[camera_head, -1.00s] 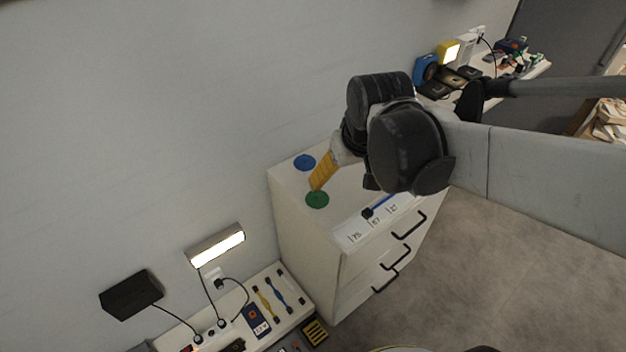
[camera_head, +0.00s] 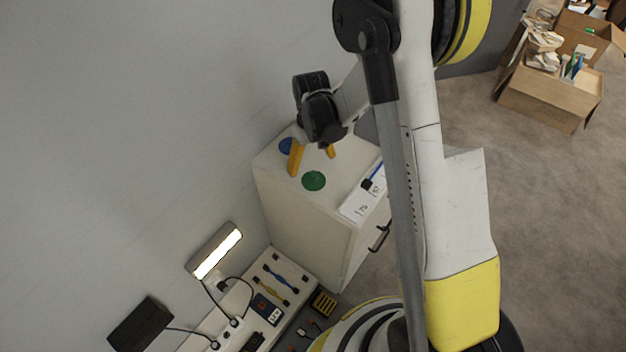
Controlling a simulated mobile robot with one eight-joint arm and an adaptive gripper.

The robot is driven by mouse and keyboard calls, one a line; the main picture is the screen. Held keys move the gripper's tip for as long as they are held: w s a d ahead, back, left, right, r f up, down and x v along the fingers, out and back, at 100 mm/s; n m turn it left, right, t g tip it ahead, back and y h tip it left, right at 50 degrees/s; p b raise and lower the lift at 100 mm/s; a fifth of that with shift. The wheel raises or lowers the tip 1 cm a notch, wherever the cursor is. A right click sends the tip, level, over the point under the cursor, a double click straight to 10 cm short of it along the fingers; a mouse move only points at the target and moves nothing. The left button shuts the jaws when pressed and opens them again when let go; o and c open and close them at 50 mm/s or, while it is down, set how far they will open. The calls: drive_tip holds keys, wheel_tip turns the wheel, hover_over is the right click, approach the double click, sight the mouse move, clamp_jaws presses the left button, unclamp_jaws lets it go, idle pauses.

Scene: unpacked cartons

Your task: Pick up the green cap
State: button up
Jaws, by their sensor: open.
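The green cap (camera_head: 314,181) is a flat round disc on top of the white drawer cabinet (camera_head: 268,167), near its left side. A blue disc (camera_head: 286,146) lies behind it, partly hidden by my gripper. My gripper (camera_head: 312,160) has two yellow fingers spread apart, one at the left and one at the right, with nothing between them. It is above the cabinet top, just behind the green cap in the picture. I cannot tell whether the fingers touch the top.
A blue-handled tool and a numbered strip (camera_head: 359,206) lie on the cabinet's right part, partly behind my arm. A bench with tools (camera_head: 262,307) and a lit lamp (camera_head: 214,251) stand at lower left. Open cartons (camera_head: 545,98) stand on the floor at upper right.

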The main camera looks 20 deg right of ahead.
sight(314, 175)
wheel_tip(314, 175, down, 2)
drive_tip(key=shift+f, duration=0.25)
drive_tip(key=f+b, duration=0.2)
drive_tip(key=f, duration=0.1)
drive_tip(key=f+b, duration=0.1)
drive_tip(key=f, duration=0.1)
drive_tip(key=shift+s+d, duration=0.25)
drive_tip(key=shift+r, duration=0.1)
drive_tip(key=c, duration=1.1)
